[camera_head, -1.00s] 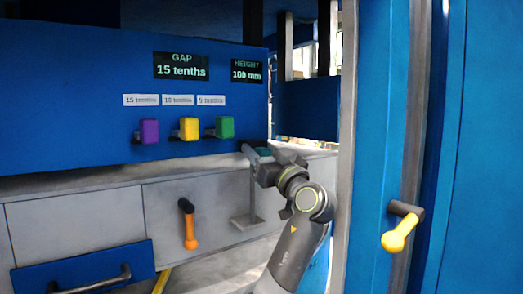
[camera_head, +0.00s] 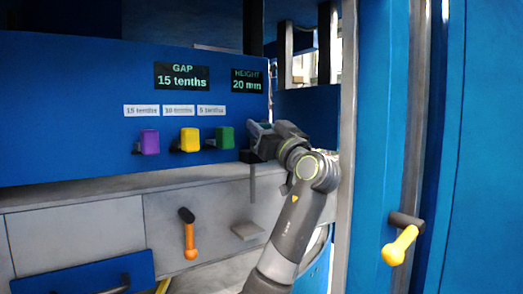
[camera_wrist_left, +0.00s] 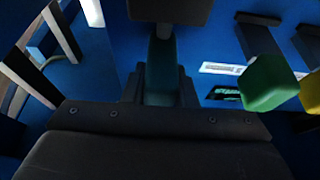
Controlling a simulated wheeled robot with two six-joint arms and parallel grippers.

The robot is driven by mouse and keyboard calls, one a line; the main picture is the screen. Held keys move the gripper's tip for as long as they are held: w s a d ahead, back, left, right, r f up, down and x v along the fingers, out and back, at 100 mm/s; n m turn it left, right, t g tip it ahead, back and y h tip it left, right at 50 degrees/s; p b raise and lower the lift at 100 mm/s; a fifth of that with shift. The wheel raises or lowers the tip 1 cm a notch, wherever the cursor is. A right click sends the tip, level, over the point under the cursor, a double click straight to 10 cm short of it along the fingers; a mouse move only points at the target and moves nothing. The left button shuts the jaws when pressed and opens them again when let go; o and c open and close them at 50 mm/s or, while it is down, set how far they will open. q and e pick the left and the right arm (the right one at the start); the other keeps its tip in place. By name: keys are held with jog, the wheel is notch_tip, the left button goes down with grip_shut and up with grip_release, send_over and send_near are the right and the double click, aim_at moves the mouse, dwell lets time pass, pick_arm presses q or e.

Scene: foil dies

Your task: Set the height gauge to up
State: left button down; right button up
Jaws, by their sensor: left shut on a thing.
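The height display (camera_head: 247,81) on the blue panel reads 20 mm. My left gripper (camera_head: 256,141) is at the panel's right end, right of the green block, shut on the height gauge's handle. In the left wrist view a teal piece (camera_wrist_left: 163,75) shows between the dark gripper parts; I take it to be that handle. The gripper mostly hides the handle in the head view. A grey vertical bar (camera_head: 252,185) hangs below the gripper, with a flat grey plate (camera_head: 247,231) lower down, apart from it. My right gripper is not in view.
The gap display (camera_head: 182,76) reads 15 tenths. Purple (camera_head: 149,142), yellow (camera_head: 189,140) and green (camera_head: 225,137) blocks stand out left of the gripper. An orange-handled lever (camera_head: 190,240) is below, a yellow-handled one (camera_head: 400,246) at right. A grey post (camera_head: 348,150) stands right of my arm.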

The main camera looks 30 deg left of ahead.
pick_arm(q)
notch_tip(320, 180, up, 3)
jog(key=shift+f, duration=0.2)
jog(key=shift+s+r, duration=0.1)
jog(key=shift+r, duration=0.1)
jog(key=c, duration=1.2)
grip_release()
jog(key=shift+o, duration=0.2)
jog(key=shift+f, duration=0.1)
jog(key=shift+d+f, duration=0.2)
jog(key=shift+f, duration=0.05)
jog(key=b+v, duration=0.3)
jog(key=v, duration=0.4)
jog(key=shift+b, duration=0.3)
